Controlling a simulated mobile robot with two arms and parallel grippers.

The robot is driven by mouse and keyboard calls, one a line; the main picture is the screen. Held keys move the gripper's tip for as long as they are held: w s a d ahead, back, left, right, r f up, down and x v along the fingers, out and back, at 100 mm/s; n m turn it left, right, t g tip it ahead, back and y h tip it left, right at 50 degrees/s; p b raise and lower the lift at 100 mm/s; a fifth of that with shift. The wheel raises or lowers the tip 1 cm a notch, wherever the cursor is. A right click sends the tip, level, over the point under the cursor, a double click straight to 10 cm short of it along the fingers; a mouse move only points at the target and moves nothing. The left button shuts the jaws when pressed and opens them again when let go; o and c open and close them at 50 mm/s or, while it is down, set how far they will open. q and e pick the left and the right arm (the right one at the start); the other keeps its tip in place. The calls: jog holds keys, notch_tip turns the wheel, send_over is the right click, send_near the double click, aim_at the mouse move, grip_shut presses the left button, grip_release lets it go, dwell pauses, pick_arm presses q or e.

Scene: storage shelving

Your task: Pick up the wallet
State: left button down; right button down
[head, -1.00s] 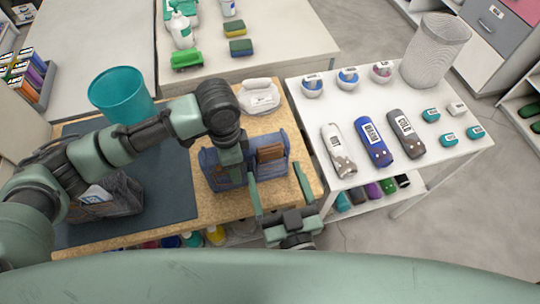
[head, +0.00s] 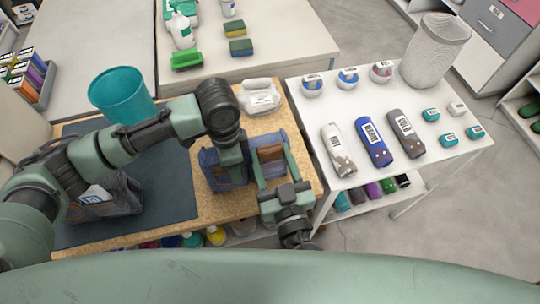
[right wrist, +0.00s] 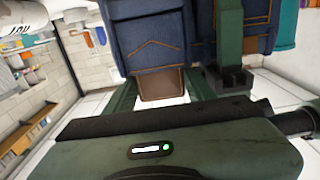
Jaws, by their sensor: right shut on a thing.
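The brown wallet (head: 270,154) stands in the right part of a blue denim holder (head: 222,181) on the wooden table. In the right wrist view the wallet (right wrist: 162,85) shows between my fingers, next to the blue stitched denim (right wrist: 150,40). My right gripper (head: 270,160) is shut on the wallet, one finger on each side, and the wallet is still at the holder.
A teal bin (head: 122,95) and a dark grey bag (head: 108,197) stand to the left. A white pack (head: 259,97) lies behind the holder.

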pick_arm(q)
jog(key=shift+c, duration=2.4)
grip_release()
pick_arm(e)
notch_tip(320, 180, up, 10)
pick_arm(q)
notch_tip(320, 180, up, 12)
pick_arm(e)
jog(key=shift+s, duration=0.1)
